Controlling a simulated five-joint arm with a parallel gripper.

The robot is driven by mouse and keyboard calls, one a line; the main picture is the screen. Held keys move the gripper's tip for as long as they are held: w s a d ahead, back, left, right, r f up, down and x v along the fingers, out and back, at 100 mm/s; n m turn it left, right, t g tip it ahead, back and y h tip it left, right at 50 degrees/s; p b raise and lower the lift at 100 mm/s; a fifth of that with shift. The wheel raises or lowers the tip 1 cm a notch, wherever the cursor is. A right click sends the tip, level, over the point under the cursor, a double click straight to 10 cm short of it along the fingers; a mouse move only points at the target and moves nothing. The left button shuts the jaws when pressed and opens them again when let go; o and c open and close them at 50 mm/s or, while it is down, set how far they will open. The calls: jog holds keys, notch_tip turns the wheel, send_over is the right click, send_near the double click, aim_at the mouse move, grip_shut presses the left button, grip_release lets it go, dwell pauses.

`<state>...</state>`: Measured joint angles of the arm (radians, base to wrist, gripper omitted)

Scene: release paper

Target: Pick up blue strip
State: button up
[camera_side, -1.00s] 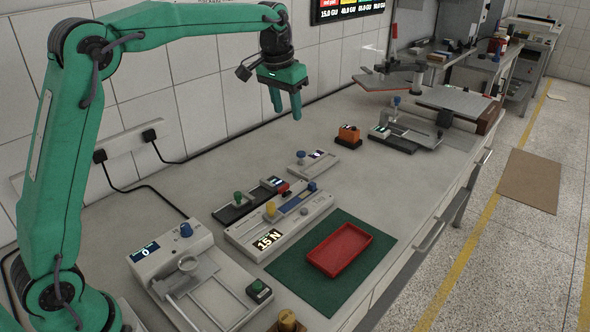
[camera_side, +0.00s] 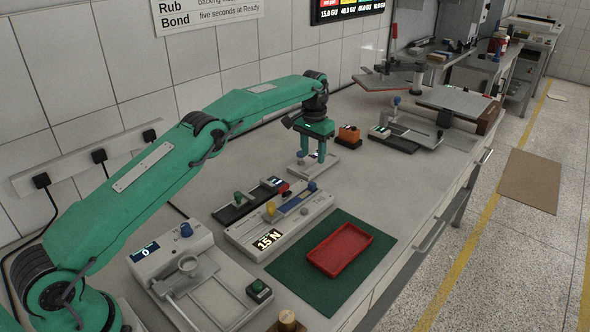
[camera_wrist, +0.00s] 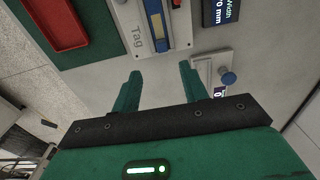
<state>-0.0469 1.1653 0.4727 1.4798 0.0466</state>
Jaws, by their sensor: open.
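The blue strip (camera_side: 289,204) lies in a long light-grey fixture (camera_side: 243,232) with a yellow knob on the bench. It also shows in the wrist view, at the top middle, as a blue band (camera_wrist: 153,7) beside the word "Tag". My gripper (camera_side: 312,157) is open with nothing between its fingers, above a small grey block with a blue knob, farther back than the fixture. In the wrist view, my two green fingers (camera_wrist: 160,72) are spread apart, below the strip and clear of it.
A red tray (camera_side: 325,268) lies on a green mat (camera_side: 290,277) in front of the fixture. A dark fixture with a green knob (camera_side: 238,195) stands left of it.

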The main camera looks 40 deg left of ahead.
aim_at(311, 184)
jog(key=shift+w+a+f, duration=0.1)
jog(key=shift+w+f, duration=0.1)
jog(key=shift+f, duration=1.35)
jog(key=shift+f, duration=0.1)
jog(key=shift+f, duration=1.2)
jog(key=shift+f, duration=0.1)
jog(key=shift+a+f, duration=0.1)
jog(key=shift+f, duration=2.4)
jog(key=shift+s, duration=0.1)
jog(key=shift+c, duration=0.4)
grip_shut()
